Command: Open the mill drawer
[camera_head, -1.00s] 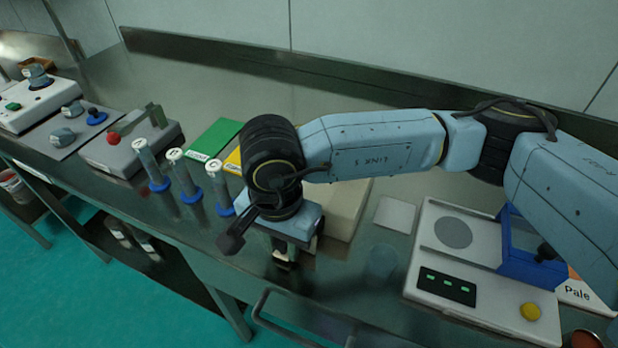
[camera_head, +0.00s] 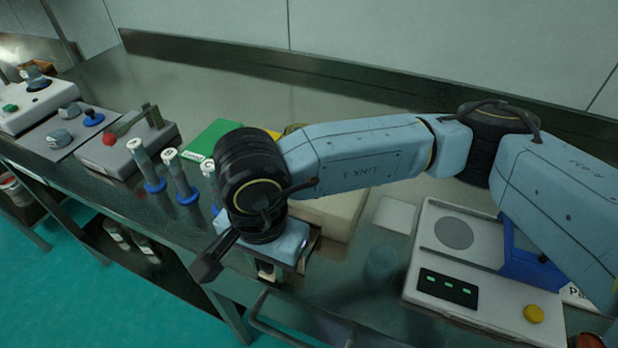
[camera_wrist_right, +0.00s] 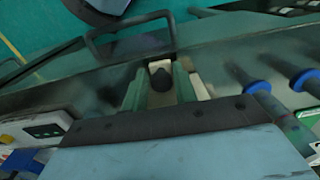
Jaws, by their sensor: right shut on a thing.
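The mill is the pale beige box (camera_head: 338,212) on the bench, partly hidden behind my right arm in the head view. My right gripper (camera_head: 268,270) points down at the mill's front, near the bench's front edge. In the right wrist view its two greenish fingers (camera_wrist_right: 158,84) stand either side of a small dark knob (camera_wrist_right: 160,80), which I take for the drawer knob, with a pale block just beyond it. The gripper is shut on this knob. The drawer's body is mostly hidden by my wrist, so how far it is out cannot be told. My left gripper is not in view.
Several tubes on blue bases (camera_head: 187,192) stand close left of my right wrist. A grey balance (camera_head: 455,262) with a blue frame and yellow button is at right. A metal rail (camera_head: 290,325) runs below the front edge. A green card (camera_head: 212,140) lies behind the tubes.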

